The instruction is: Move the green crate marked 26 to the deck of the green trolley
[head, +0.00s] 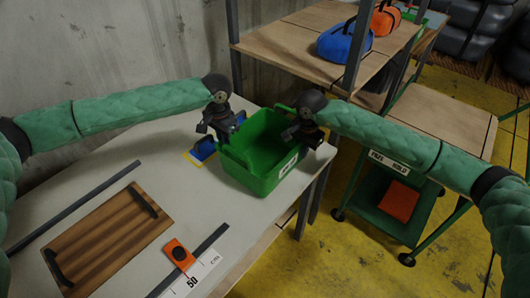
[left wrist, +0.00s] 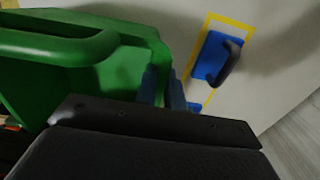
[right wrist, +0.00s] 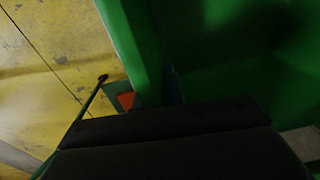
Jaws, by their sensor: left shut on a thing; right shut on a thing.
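The green crate (head: 247,178) is at the right end of the pale table, with a white label on its front; the number is too small to read. My left gripper (head: 221,132) is shut on its left wall, and the fingers show on the wall in the left wrist view (left wrist: 165,88). My right gripper (head: 302,131) is shut on its right wall, seen close in the right wrist view (right wrist: 170,88). I cannot tell whether the crate touches the table. The green trolley (head: 352,197) stands to the right of the table, its wooden deck (head: 440,112) bare, partly behind my right arm.
The pale table (head: 110,170) holds a wooden board (head: 108,235), dark strips, an orange piece (head: 178,252) and a blue handled tool (head: 203,150) in a yellow outline, close left of the crate. A wooden shelf (head: 290,45) with bags stands behind. An orange item (head: 399,201) lies on the trolley's lower shelf.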

